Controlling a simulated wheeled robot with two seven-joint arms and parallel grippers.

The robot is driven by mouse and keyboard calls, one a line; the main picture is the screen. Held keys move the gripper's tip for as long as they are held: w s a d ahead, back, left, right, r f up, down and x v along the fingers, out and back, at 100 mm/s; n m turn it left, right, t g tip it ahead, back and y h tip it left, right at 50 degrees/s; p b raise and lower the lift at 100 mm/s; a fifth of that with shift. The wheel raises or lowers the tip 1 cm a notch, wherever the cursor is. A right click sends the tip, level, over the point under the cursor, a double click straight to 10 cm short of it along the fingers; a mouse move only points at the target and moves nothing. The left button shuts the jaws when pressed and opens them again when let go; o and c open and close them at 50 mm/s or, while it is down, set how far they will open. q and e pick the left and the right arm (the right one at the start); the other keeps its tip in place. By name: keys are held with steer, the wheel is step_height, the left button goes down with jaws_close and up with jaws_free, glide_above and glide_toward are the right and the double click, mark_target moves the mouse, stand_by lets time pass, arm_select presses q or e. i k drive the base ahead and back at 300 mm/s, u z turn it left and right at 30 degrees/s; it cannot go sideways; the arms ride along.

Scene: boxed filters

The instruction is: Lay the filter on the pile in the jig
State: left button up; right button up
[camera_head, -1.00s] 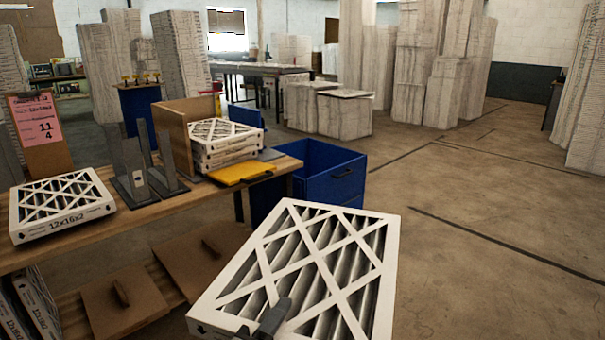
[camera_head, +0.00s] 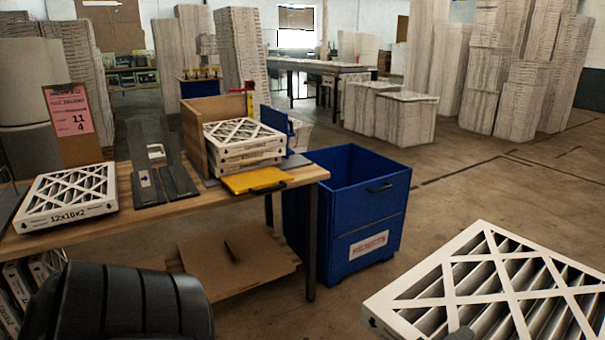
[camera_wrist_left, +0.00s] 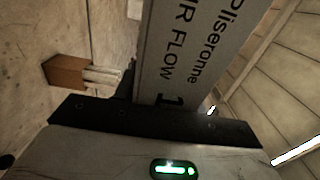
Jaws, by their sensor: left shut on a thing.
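A white-framed pleated filter (camera_head: 500,290) with a crossed lattice is at the lower right of the head view, clear of the bench. In the left wrist view the filter's printed edge (camera_wrist_left: 185,50) stands between the jaws. The pile (camera_head: 242,157) of similar filters sits in the jig, against its wooden corner wall (camera_head: 200,145), on the bench. The held filter is well to the right of the pile, apart from it. My right gripper is not in view.
A blue bin (camera_head: 362,215) marked as rejects stands right of the bench. A yellow plate (camera_head: 257,180) lies before the pile. Another filter (camera_head: 70,200) and a grey upright stand (camera_head: 160,180) are left on the bench (camera_head: 110,228). Floor at right is open.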

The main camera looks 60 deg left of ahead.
mark_target(242, 135)
steer(key=u, duration=0.2)
steer(key=i, duration=1.85)
steer(key=u, duration=0.75)
